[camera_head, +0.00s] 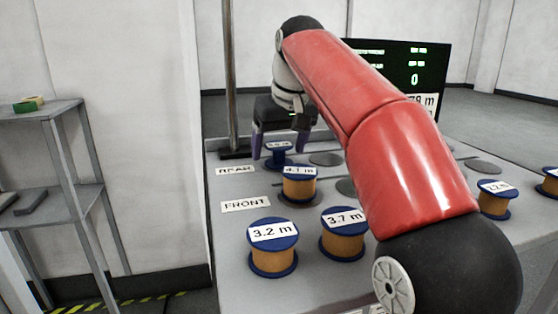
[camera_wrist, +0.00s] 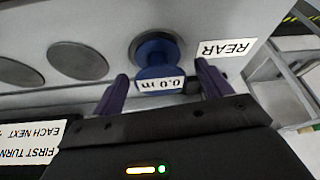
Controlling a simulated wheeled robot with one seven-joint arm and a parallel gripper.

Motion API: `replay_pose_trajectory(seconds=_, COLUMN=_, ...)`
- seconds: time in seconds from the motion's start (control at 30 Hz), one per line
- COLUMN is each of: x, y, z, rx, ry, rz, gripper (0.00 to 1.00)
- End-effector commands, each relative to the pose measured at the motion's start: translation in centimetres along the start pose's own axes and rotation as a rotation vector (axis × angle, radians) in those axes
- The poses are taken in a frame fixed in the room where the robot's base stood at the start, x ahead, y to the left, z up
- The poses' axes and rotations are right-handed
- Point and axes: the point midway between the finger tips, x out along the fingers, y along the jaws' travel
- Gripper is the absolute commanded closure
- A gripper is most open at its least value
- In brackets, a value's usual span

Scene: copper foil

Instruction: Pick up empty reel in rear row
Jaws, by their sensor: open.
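The empty reel (camera_head: 279,153) is a blue spool with no copper on it, standing in the rear row behind the 4.1 m reel. In the wrist view the empty reel (camera_wrist: 158,52) bears a 0.0 m label and stands on a round dark pad. My gripper (camera_head: 281,150) is open above and around it; in the wrist view the two purple fingers of my gripper (camera_wrist: 160,78) are on either side of the reel, with gaps. I cannot tell whether either finger touches it. My red arm hides part of the table in the head view.
Copper-wound reels stand nearby: the 4.1 m reel (camera_head: 299,186) just in front, the 3.2 m reel (camera_head: 273,250) and the 3.7 m reel (camera_head: 343,236) in the front row. Empty round pads (camera_wrist: 78,60) lie beside the reel. A pole (camera_head: 231,80) and a display (camera_head: 420,65) stand behind.

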Motion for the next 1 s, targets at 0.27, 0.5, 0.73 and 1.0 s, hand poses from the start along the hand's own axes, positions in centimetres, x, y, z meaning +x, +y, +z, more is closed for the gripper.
replay_pose_trajectory(seconds=0.27, x=0.89, y=-0.03, z=-0.01, rx=0.0, ry=0.001, rz=0.0, gripper=0.23)
replay_pose_trajectory(seconds=0.5, x=0.88, y=-0.03, z=-0.01, rx=0.0, ry=0.001, rz=0.0, gripper=0.51)
replay_pose_trajectory(seconds=0.73, x=0.86, y=-0.03, z=-0.02, rx=0.0, ry=0.001, rz=0.0, gripper=0.71)
replay_pose_trajectory(seconds=1.0, x=0.22, y=-0.03, z=-0.32, rx=0.0, ry=0.003, rz=0.0, gripper=0.71)
